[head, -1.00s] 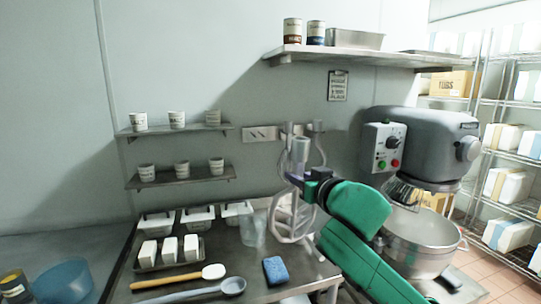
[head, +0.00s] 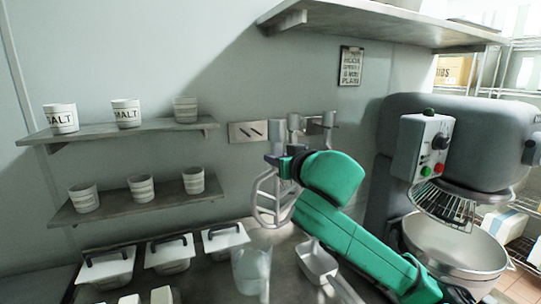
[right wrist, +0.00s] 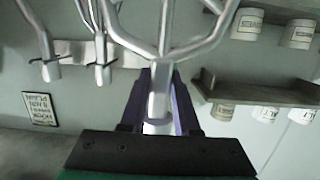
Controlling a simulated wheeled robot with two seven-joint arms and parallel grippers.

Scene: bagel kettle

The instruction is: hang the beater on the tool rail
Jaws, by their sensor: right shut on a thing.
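My right gripper (head: 290,165) is shut on the grey wire-frame beater (head: 262,200). Its frame hangs down and its shank points up. The right wrist view is upside down; there the beater (right wrist: 160,45) shows its shank between the fingers of the gripper (right wrist: 160,115). The tool rail (head: 247,131) is a metal strip on the wall, with slanted dark slots at its left end. The beater's top is in front of the rail in the head view; I cannot tell whether they touch. Two other tools (right wrist: 48,60) (right wrist: 102,65) hang on the rail (right wrist: 75,52).
The mixer (head: 455,140) with its bowl (head: 455,250) stands to the right of my arm. Wall shelves with cups (head: 126,112) are at left. A clear jug (head: 250,270) and lidded tubs (head: 170,253) stand below. A high shelf (head: 370,25) is above right.

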